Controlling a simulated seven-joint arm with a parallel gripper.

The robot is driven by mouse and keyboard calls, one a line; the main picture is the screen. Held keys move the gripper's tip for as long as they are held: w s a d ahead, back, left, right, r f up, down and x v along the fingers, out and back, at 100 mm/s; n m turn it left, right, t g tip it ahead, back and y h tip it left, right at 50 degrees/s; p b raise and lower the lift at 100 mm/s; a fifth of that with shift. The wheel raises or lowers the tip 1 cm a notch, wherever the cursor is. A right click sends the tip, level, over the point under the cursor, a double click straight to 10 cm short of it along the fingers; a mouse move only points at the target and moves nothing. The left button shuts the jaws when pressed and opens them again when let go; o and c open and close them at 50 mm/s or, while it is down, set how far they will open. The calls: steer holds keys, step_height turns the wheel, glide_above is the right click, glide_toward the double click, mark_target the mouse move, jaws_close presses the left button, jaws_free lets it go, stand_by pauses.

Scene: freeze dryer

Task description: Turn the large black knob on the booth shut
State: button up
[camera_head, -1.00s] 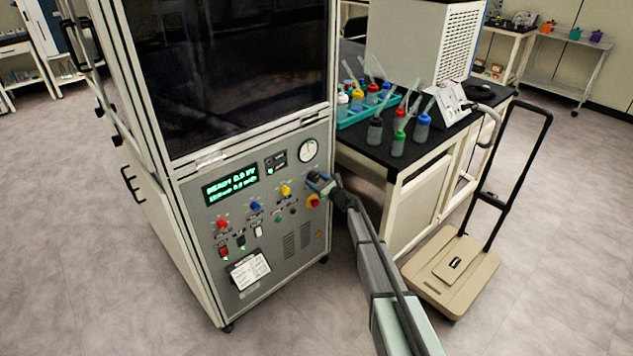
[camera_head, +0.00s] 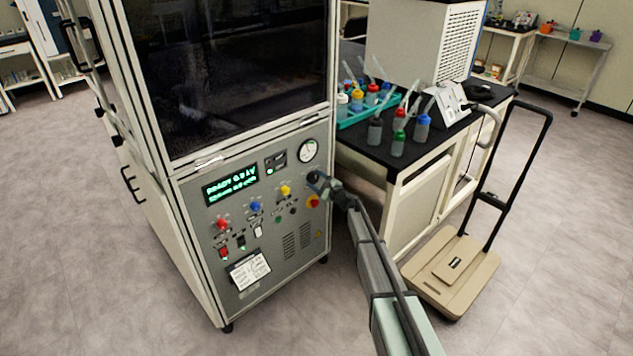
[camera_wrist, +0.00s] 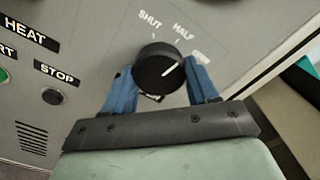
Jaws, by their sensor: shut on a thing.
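The large black knob (camera_wrist: 158,68) is on the grey booth panel in the wrist view. Its white line points up and right, toward the area between the HALF mark (camera_wrist: 183,31) and a third mark (camera_wrist: 201,55) that is too blurred to read. The SHUT mark (camera_wrist: 150,22) is above the knob, to the left of HALF. My gripper (camera_wrist: 163,78) has one blue finger on each side of the knob and is shut on it.
The panel has a lit green display (camera_head: 231,185), a round gauge (camera_head: 309,150), and a red-and-yellow button (camera_head: 313,201) just below my gripper. A STOP button (camera_wrist: 52,96) is left of the knob. A bench with bottles (camera_head: 398,145) and a hand truck (camera_head: 455,265) stand to the right.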

steer(key=n, duration=0.5)
steer(key=shift+n, duration=0.3)
steer(key=n, duration=0.5)
steer(key=shift+r, duration=0.1)
steer(key=shift+n, duration=0.4)
steer(key=o, duration=1.1)
steer(key=shift+c, duration=0.2)
steer(key=v, duration=1.4)
steer(key=shift+r+m, duration=0.1)
steer(key=shift+m, duration=0.2)
